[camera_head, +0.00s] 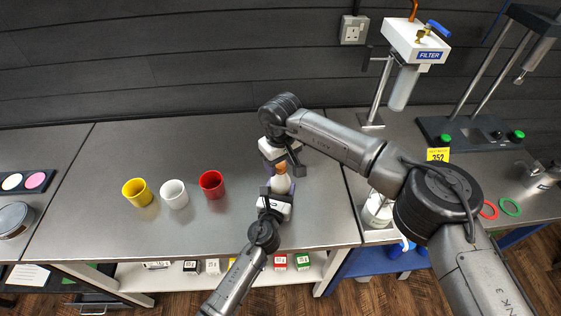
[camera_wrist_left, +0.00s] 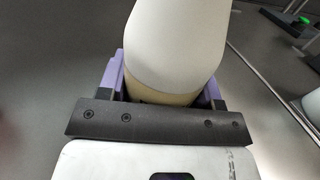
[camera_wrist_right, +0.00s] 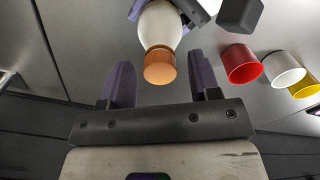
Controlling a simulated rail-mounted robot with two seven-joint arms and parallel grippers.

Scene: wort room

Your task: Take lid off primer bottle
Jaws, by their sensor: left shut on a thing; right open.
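The primer bottle (camera_head: 280,184) is a white rounded bottle with an orange-brown lid (camera_head: 281,168). My left gripper (camera_head: 277,190) is shut on the bottle's body, and its purple fingers flank the white bottle (camera_wrist_left: 172,45) in the left wrist view. My right gripper (camera_head: 283,160) is open on the far side of the bottle. In the right wrist view the lid (camera_wrist_right: 160,68) lies just ahead of and between the purple fingertips of the right gripper (camera_wrist_right: 162,78), with space on both sides. The lid is on the bottle.
A yellow cup (camera_head: 137,192), a white cup (camera_head: 174,194) and a red cup (camera_head: 212,185) stand on the grey bench (camera_head: 110,235) to the left. A filter unit (camera_head: 416,45) stands at the back right. A white container (camera_head: 377,212) is near my right arm.

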